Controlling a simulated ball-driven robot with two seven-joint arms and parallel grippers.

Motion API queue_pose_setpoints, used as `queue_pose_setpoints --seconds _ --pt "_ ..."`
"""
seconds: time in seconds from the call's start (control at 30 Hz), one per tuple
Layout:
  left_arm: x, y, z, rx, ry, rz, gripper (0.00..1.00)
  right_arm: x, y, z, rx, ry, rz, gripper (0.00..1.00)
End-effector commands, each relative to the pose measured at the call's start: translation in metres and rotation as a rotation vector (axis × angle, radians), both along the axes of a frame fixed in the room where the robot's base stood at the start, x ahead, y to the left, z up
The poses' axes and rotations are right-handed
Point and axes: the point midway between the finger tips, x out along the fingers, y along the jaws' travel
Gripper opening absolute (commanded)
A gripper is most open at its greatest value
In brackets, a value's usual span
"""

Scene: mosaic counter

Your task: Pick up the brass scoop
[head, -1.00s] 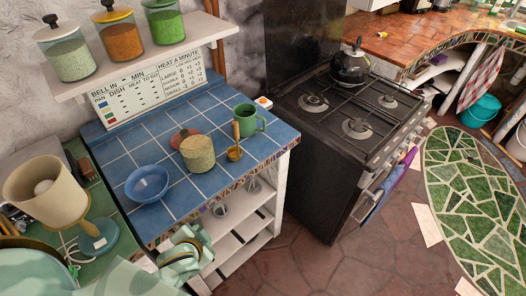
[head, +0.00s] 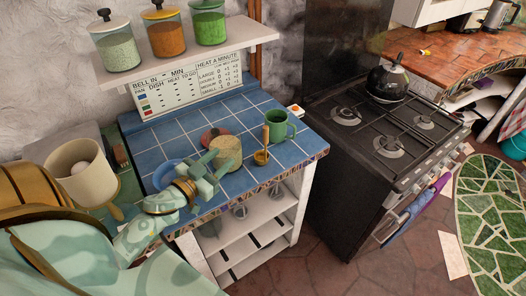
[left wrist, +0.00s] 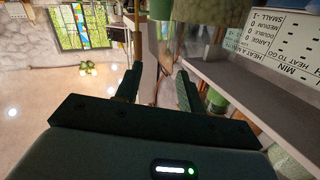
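The brass scoop (head: 261,157) stands near the front right of the blue tiled counter, its wooden handle (head: 266,135) pointing up, beside a green mug (head: 281,127). My left gripper (head: 212,167) is over the front of the counter, left of the scoop and apart from it. A speckled tan cylinder (head: 228,151) stands between them in the picture. In the left wrist view the two fingers of my left gripper (left wrist: 160,82) are spread with nothing between them. I cannot make out the scoop in that view. My right gripper is not in view.
A blue bowl (head: 167,174) is partly hidden behind my left gripper. A reddish round thing (head: 211,136) lies behind the cylinder. A shelf (head: 190,55) with jars hangs above the counter.

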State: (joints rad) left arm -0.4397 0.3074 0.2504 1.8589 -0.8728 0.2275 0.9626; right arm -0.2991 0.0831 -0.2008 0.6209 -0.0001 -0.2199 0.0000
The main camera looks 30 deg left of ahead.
Motion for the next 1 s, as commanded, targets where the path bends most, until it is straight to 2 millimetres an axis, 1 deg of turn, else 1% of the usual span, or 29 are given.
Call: queue_pose_setpoints --seconds 0.03,0.1,0.23,0.3,0.37,0.6,0.7,0.8,0.93,1.0 --pt "0.001 0.002 0.007 -0.035 -0.019 -0.060 0.39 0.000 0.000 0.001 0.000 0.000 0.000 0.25" --pt "-0.001 0.001 0.013 -0.093 -0.027 -0.140 0.39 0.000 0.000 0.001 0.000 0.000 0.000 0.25" --pt "-0.003 -0.001 0.018 -0.157 -0.018 -0.229 0.39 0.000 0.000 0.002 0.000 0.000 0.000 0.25" --pt "0.002 -0.003 0.019 -0.170 -0.016 -0.246 0.39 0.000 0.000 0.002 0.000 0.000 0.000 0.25" --pt "0.011 -0.007 0.019 -0.174 -0.015 -0.251 0.39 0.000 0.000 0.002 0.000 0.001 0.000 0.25" --pt "0.068 -0.024 0.019 -0.173 -0.018 -0.250 0.39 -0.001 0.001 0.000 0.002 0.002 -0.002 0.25" --pt "0.086 -0.029 0.018 -0.172 -0.016 -0.247 0.39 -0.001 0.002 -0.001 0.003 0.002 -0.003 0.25" --pt "0.097 -0.033 0.018 -0.171 -0.015 -0.247 0.39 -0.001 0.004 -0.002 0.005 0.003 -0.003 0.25" --pt "0.105 -0.036 0.018 -0.173 -0.015 -0.247 0.39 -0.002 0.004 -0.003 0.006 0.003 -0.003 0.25" --pt "0.115 -0.041 0.018 -0.174 -0.017 -0.248 0.39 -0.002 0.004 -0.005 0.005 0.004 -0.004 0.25"
